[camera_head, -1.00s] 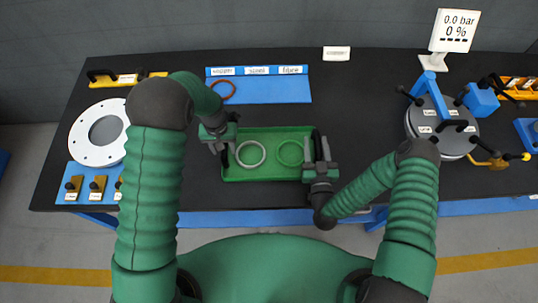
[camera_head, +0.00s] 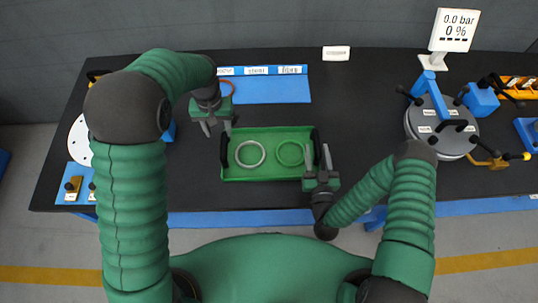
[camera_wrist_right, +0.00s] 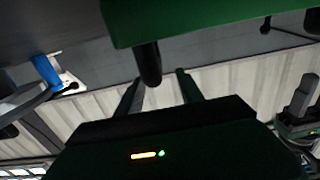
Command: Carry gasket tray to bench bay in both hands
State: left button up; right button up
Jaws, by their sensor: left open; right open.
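The green gasket tray (camera_head: 268,173) lies on the dark bench top in front of me, with a black handle at each end. A pale grey ring (camera_head: 250,154) and a green ring (camera_head: 291,153) lie in it. My left gripper (camera_head: 217,133) is open and empty, above and to the left of the tray's left handle, apart from it. My right gripper (camera_head: 318,158) is open at the tray's right handle. In the right wrist view, the dark handle (camera_wrist_right: 149,63) shows near and between the open fingers (camera_wrist_right: 160,88), below the green tray edge (camera_wrist_right: 190,22).
A blue mat (camera_head: 275,90) with labelled slots lies behind the tray, with a reddish ring (camera_head: 227,88) at its left. A round grey vessel (camera_head: 442,133) with clamps stands at right under a gauge sign (camera_head: 455,30). A white flange (camera_head: 79,142) is partly hidden by my left arm.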

jog(key=s, duration=0.9)
jog(key=shift+s+d, duration=0.1)
jog(key=shift+d, duration=0.05)
